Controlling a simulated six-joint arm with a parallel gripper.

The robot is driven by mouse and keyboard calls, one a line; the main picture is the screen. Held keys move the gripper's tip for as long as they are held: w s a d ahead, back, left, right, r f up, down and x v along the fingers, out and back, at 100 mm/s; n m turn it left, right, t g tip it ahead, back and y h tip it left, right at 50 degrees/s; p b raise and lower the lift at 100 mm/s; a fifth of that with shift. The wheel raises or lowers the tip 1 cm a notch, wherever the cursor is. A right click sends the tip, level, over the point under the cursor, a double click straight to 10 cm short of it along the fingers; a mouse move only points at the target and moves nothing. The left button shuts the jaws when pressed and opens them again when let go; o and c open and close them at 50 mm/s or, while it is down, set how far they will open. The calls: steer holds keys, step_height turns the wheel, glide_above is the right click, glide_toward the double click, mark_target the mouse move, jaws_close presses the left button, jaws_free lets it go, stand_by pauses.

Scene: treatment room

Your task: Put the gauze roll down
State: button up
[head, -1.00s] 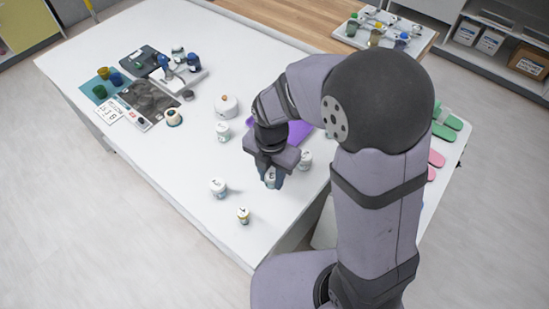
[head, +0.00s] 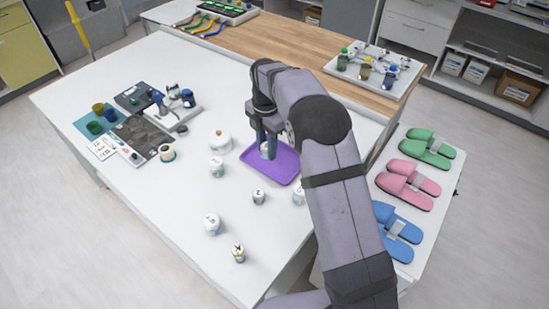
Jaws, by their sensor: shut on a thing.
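My gripper (head: 267,152) points down over the purple tray (head: 285,175), with its fingers shut on a small white thing, taken as the gauze roll (head: 267,149). The fingers hide most of the roll. It is at the tray's middle; I cannot tell whether it touches the tray floor. The tray lies on the white table, and my arm comes in from the right of it.
Small labelled white jars stand in front of the tray, including one (head: 259,197) close by and one (head: 299,195) beside my arm. A lidded white pot (head: 220,142) stands left of the tray. Slippers (head: 408,184) lie on a side bench at the right.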

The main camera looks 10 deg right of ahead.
steer(key=m, duration=0.2)
glide_above(286, 159)
steer(key=a, duration=0.2)
steer(key=shift+d+f+m+b, duration=0.2)
steer(key=shift+d+m+b, duration=0.05)
steer(key=shift+d, duration=0.25)
steer(key=shift+d+f+m+b, duration=0.2)
steer(key=shift+d+m+b, duration=0.05)
steer(key=shift+d, duration=0.25)
steer(key=shift+f, duration=0.1)
steer(key=shift+f+p, duration=0.65)
steer(key=shift+f, duration=4.25)
steer(key=shift+f, duration=0.1)
steer(key=shift+f, duration=0.15)
steer(key=o, duration=1)
steer(key=shift+w+r, duration=0.1)
steer(key=shift+r, duration=0.15)
